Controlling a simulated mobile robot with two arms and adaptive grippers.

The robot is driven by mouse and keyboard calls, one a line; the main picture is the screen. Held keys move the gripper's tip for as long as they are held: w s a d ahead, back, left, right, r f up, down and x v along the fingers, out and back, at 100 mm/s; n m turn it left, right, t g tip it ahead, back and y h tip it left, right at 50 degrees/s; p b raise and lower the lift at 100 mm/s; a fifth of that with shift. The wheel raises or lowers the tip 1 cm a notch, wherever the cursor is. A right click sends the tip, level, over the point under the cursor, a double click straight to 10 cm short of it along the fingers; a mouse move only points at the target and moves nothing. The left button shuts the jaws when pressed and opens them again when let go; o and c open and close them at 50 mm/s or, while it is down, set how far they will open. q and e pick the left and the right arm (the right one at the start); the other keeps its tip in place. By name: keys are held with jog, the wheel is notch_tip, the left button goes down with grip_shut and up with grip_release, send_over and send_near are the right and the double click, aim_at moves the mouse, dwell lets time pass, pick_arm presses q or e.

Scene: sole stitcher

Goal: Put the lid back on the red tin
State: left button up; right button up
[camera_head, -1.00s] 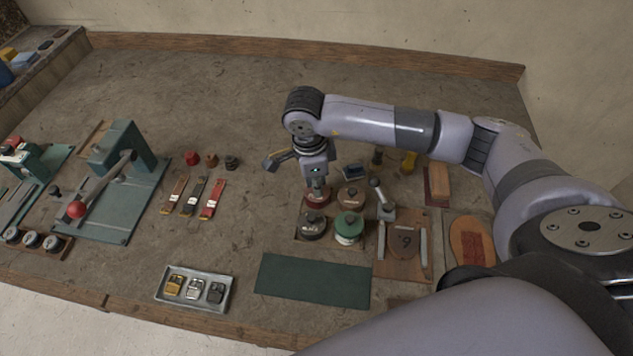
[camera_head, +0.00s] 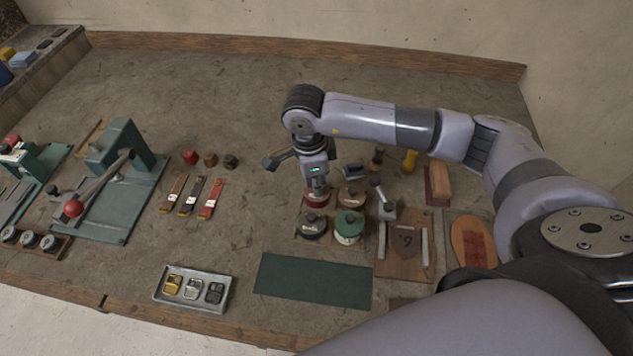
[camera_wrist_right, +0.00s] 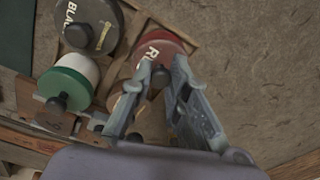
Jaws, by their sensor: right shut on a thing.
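The red tin (camera_head: 317,201) stands at the back left of a group of round tins. Its red lid (camera_wrist_right: 163,42), with a dark knob (camera_wrist_right: 160,76), lies over the tin in the right wrist view. My right gripper (camera_wrist_right: 160,82) points down from above, shut on the lid's knob between its two fingers. It also shows over the red tin in the head view (camera_head: 317,185). The gripper hides part of the lid, and I cannot tell whether the lid sits fully flush. My left gripper is not in view.
A black tin (camera_head: 311,225), a green tin (camera_head: 349,228) and a brown tin (camera_head: 351,196) stand close around the red one in a wooden rack. A dark green mat (camera_head: 314,281) lies in front.

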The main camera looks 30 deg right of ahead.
dwell(0.4)
jog(key=o, duration=0.9)
jog(key=shift+c, duration=0.2)
jog(key=o, duration=0.5)
jog(key=shift+r, duration=0.1)
jog(key=shift+r+p, duration=1.75)
jog(key=shift+r, duration=1.7)
jog(key=shift+c, duration=0.6)
